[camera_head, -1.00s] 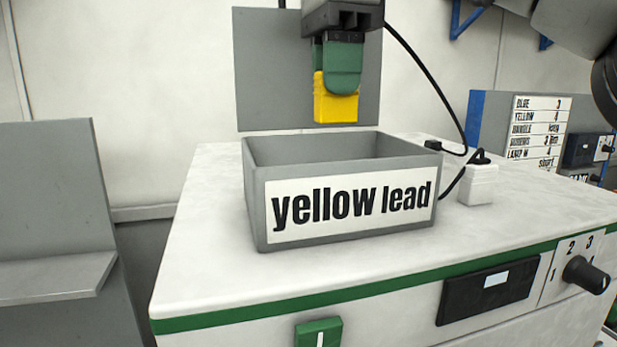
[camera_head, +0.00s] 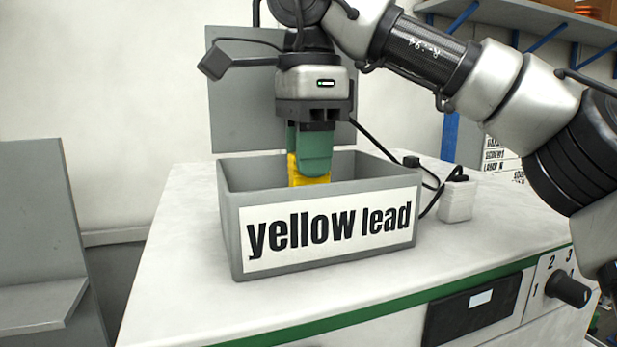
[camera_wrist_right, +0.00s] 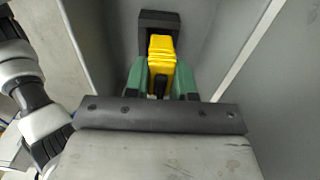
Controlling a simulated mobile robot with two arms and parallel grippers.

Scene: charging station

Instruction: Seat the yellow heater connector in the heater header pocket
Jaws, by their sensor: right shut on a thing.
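My right gripper (camera_head: 312,165) has green fingers shut on the yellow connector (camera_head: 308,181). It points down into the open grey box with the "yellow lead" label (camera_head: 229,225). The front wall of the box hides the connector's lower end in the head view. In the right wrist view the yellow connector (camera_wrist_right: 160,54) sits between the green fingers (camera_wrist_right: 160,80). A dark block (camera_wrist_right: 158,20) shows just beyond it inside the box, perhaps the header pocket. I cannot tell whether the connector touches it. My left gripper is not in view.
The box stands on a white cabinet top (camera_head: 190,250) with a grey back panel (camera_head: 235,110) behind. A black cable runs to a small white block (camera_head: 457,200) at the right. A knob (camera_head: 570,289) is on the cabinet front. A grey ledge (camera_head: 40,305) stands at the left.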

